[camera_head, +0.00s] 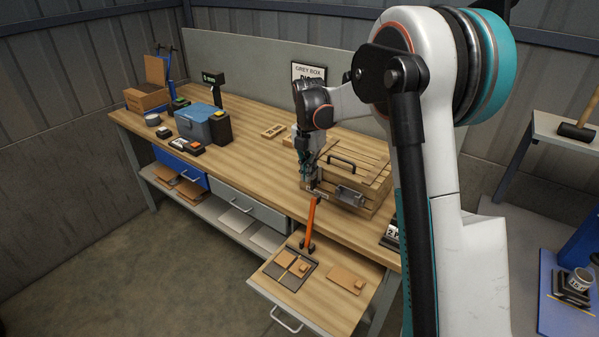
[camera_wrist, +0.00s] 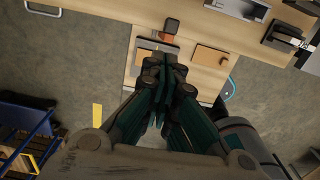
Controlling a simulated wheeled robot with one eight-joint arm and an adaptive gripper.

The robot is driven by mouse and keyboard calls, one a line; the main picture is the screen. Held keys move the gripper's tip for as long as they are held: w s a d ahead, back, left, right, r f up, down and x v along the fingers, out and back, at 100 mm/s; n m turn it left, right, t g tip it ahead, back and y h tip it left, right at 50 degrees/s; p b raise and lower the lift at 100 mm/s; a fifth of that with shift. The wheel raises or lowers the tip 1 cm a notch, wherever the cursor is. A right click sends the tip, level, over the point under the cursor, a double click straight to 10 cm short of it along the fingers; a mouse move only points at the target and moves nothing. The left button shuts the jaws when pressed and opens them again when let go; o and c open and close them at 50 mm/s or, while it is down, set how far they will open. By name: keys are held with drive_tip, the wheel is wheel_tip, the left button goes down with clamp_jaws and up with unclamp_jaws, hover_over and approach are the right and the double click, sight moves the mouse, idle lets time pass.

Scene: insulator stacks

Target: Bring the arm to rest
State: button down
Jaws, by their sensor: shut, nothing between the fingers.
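My arm stands at the right of the head view and reaches over the workbench (camera_head: 240,165). My gripper (camera_head: 313,183) points down just in front of the wooden crate (camera_head: 375,185), above the bench's front edge. It is shut and empty. In the wrist view its fingers (camera_wrist: 165,72) are together, over the open drawer. I cannot tell how close the fingertips are to the handle.
The open drawer (camera_head: 338,312) holds brown pieces (camera_head: 347,279) and a dark tray. A blue box (camera_head: 195,122) and a cardboard box (camera_head: 148,99) stand at the left on the bench. A side table (camera_head: 566,132) with a mallet is at right. Floor at the left front is clear.

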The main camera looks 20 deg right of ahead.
drive_tip(key=s+a+r+m+t+b, duration=0.2)
drive_tip(key=s+r+m, duration=0.35)
drive_tip(key=s, duration=0.25)
drive_tip(key=s+a+r+m+t+b, duration=0.1)
drive_tip(key=s+a+r+m, duration=0.25)
drive_tip(key=s+m, duration=0.35)
drive_tip(key=s+a+f+m+t+b, duration=0.1)
drive_tip(key=s+f+m+t, duration=0.1)
drive_tip(key=s+m, duration=0.4)
drive_tip(key=s+a+f+m+t+b, duration=0.1)
drive_tip(key=s+f+m+t+b, duration=0.1)
drive_tip(key=s+m, duration=0.5)
drive_tip(key=s+f, duration=0.1)
drive_tip(key=s, duration=0.4)
drive_tip(key=shift+s+a+f, duration=0.15)
drive_tip(key=shift+s, duration=0.1)
